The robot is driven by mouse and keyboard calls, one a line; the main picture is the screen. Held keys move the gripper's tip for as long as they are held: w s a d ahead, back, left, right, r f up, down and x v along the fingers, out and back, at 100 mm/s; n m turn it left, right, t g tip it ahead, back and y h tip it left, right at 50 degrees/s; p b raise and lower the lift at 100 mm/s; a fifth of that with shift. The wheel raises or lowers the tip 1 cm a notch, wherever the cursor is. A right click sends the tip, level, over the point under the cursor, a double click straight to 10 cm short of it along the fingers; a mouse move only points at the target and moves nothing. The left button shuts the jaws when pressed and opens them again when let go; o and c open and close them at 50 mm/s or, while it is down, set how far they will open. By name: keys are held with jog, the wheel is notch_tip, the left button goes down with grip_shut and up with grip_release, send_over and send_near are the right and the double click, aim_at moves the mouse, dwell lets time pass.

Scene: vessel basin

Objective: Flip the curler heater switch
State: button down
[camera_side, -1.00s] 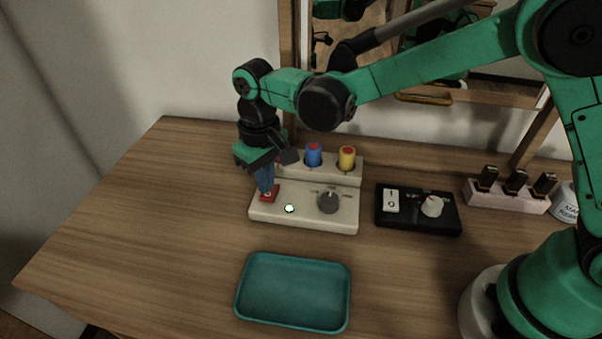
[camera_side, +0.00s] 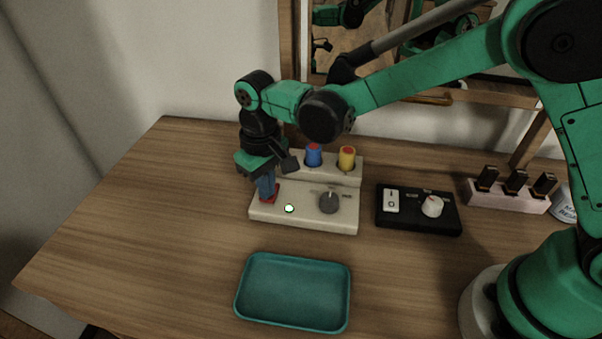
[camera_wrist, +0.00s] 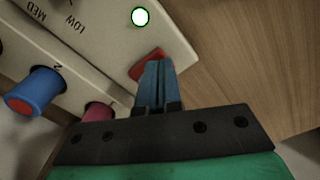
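The curler heater (camera_side: 302,213) is a cream box on the table with a red switch (camera_side: 270,199) at its left end. A round indicator light (camera_side: 289,208) beside the switch glows white-green. My gripper (camera_side: 267,194) points down at the switch, its blue fingers closed together with nothing seen between them. In the wrist view the fingertips (camera_wrist: 155,68) overlap the red switch (camera_wrist: 147,62) and seem to touch it. They hide part of it, so its tilt is unclear. The glowing light (camera_wrist: 140,17) is also there.
A grey knob (camera_side: 329,202), a blue curler (camera_side: 314,154) and a yellow curler (camera_side: 347,158) are on the heater. A black switch box (camera_side: 418,222) stands to the right. A teal tray (camera_side: 293,322) lies in front. The table's left side is clear.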

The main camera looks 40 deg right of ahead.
jog(key=shift+r, duration=3.45)
jog(key=s+d+r+m+t, duration=0.1)
jog(key=s+d+t, duration=0.2)
jog(key=s+d, duration=0.2)
jog(key=s+d+r+m+t, duration=0.2)
jog(key=s+d+t, duration=0.2)
jog(key=d, duration=0.6)
jog(key=shift+s+d+r, duration=0.2)
jog(key=shift+s+d, duration=0.2)
jog(key=shift+s, duration=0.4)
